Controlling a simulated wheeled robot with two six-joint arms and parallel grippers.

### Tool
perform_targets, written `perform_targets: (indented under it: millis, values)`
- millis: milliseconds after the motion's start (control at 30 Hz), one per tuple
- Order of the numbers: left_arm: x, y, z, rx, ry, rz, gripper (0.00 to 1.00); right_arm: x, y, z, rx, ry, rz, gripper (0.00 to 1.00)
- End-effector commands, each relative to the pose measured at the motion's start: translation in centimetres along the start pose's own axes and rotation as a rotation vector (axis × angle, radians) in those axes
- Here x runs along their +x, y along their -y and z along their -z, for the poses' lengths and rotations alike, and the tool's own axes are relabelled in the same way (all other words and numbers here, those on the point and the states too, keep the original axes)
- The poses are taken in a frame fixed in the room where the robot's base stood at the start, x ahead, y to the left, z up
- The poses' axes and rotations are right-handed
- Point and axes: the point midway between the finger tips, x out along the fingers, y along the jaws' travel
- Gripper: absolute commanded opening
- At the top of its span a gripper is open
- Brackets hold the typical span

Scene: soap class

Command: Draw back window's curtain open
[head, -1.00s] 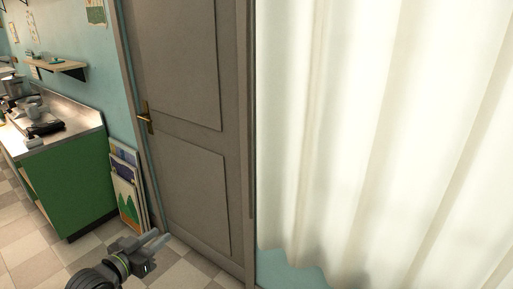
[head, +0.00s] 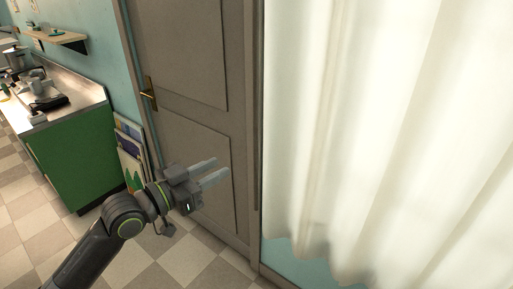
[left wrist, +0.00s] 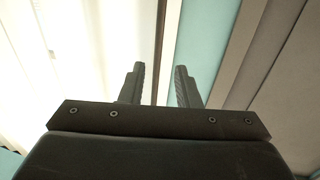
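The white curtain (head: 390,130) hangs in folds over the right half of the head view, its lower edge wavy above a light blue wall. The window behind it is hidden; bright light comes through the cloth. My left gripper (head: 212,174) is in front of the grey door, to the left of the curtain's left edge, and apart from it in the head view. In the left wrist view its two fingers (left wrist: 157,85) stand apart with nothing between them, and the curtain (left wrist: 90,50) shows at the left. My right gripper is not in view.
A grey door (head: 190,60) with a brass handle stands left of the curtain. Left of it are framed pictures (head: 130,150) leaning on the wall and a green counter (head: 75,155) with a metal top. The checkered floor (head: 125,265) at lower left is clear.

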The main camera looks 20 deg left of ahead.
Motion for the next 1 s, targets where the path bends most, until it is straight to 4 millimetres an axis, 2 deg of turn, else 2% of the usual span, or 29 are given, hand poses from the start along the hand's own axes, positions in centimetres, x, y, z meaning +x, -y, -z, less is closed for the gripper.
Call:
perform_targets:
  millis: [200, 700, 833, 1000]
  values:
    - [2.8, -0.1, 0.2, -0.005, -0.003, -0.001, 0.29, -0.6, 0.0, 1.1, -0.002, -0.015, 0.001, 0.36]
    - [10.2, -0.2, 0.3, -0.005, 0.0, -0.004, 0.29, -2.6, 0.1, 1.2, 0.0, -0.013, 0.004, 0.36]
    - [11.6, -0.1, 0.2, -0.004, 0.0, -0.003, 0.29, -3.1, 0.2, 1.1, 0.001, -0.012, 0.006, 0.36]
    - [12.6, -0.1, 0.1, -0.001, 0.001, -0.003, 0.29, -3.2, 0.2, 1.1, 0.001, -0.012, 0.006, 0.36]
